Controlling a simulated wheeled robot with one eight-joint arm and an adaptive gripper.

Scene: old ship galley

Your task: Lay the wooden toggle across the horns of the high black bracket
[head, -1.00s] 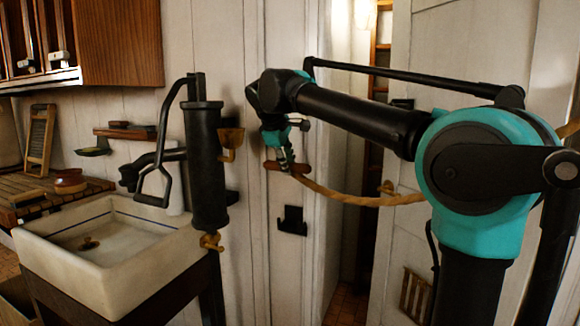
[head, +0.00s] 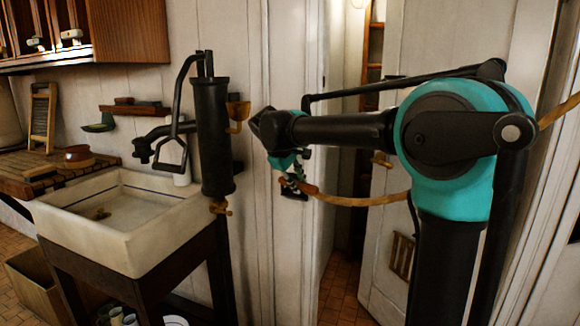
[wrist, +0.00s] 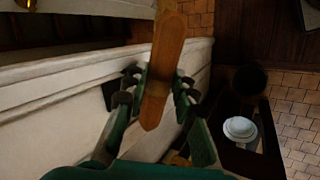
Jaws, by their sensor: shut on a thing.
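The wooden toggle (wrist: 163,62) is a long brown piece with a rounded end, held between the dark fingertips of my gripper (wrist: 157,84) in the wrist view. In the head view my gripper (head: 292,184) is in front of the white panelled wall, and a little of the toggle (head: 309,189) shows beside it. A dark flat piece (wrist: 112,94) on the pale wall, left of my fingers, looks like a black bracket. A finger partly covers it and I cannot make out its horns. In the head view I cannot separate a bracket from the dark fingers.
A black pump (head: 214,140) and a white sink (head: 125,240) stand to the left. A doorway (head: 345,225) opens to the right. A bowl (wrist: 240,128) is below in the wrist view.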

